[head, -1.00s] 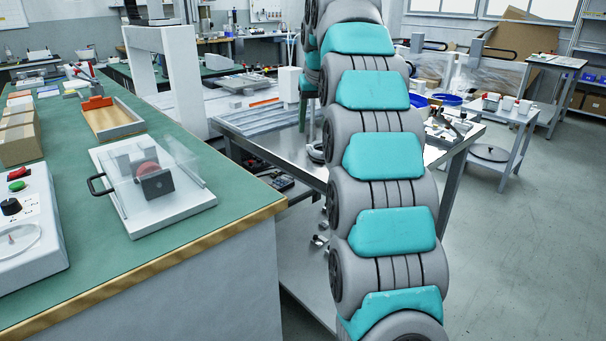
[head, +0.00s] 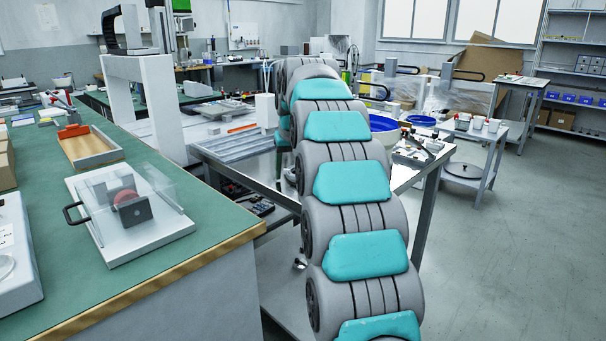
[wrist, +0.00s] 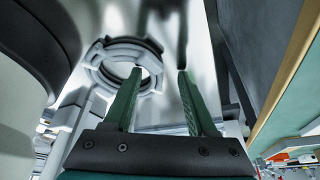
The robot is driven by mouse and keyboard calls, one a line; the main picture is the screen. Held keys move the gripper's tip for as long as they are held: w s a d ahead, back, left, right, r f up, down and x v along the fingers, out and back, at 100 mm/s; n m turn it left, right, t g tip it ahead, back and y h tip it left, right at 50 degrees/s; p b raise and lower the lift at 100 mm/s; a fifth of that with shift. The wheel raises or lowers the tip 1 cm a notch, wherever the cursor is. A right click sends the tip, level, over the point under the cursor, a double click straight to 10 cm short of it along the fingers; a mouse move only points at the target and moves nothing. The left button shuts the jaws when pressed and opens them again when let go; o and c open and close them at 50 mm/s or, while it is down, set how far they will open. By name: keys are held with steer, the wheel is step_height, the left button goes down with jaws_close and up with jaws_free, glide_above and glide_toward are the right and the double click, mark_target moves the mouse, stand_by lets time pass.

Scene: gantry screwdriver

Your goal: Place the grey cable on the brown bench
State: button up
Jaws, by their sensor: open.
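A thick grey ring, which looks like the coiled grey cable (wrist: 97,67), lies on a shiny metal surface in the wrist view. My gripper (wrist: 160,72) is open, with two green fingers. The left finger overlaps the ring's right side in the picture; I cannot tell whether they touch. In the head view my arm hides the gripper. No bench with a plainly brown top shows; the nearest bench (head: 215,222) has a green top and a brown wooden edge.
The steel table (head: 405,178) stands behind my arm, with small parts on it. On the green bench are a clear-covered fixture (head: 150,240) and a wooden tray (head: 92,147). A small trolley (head: 490,140) stands at right. The floor at right is clear.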

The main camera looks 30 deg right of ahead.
jaws_close()
stand_by(0.4)
